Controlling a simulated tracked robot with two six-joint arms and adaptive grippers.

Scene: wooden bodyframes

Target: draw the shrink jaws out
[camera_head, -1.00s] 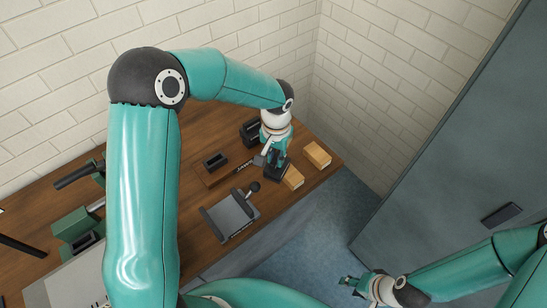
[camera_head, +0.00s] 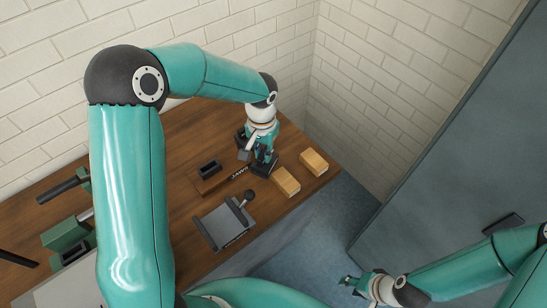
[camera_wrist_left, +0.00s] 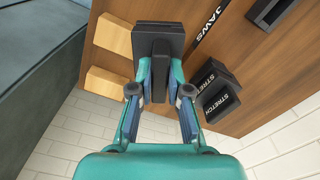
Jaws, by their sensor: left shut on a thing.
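My left gripper (camera_head: 263,157) is over the right end of the wooden bench. In the left wrist view its two fingers (camera_wrist_left: 160,88) are shut on a dark grey block with a wider flat plate (camera_wrist_left: 158,38), likely the shrink jaws; no label shows on it. In the head view this block (camera_head: 264,169) sits under the fingers, beside a wooden block. I cannot tell whether it is clear of the bench. Black jaws labelled STRETCH (camera_wrist_left: 217,92) stand beside it, near the wall. My right gripper (camera_head: 350,284) hangs away from the bench at lower right, too small to read.
Two light wooden blocks (camera_head: 285,181) (camera_head: 314,162) lie near the bench's right edge. A board marked JAWS (camera_wrist_left: 208,32) bears a black holder (camera_head: 209,168). A grey plate with a knobbed lever (camera_head: 226,222) lies in front. A brick wall stands behind; a grey cabinet (camera_head: 450,150) is at right.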

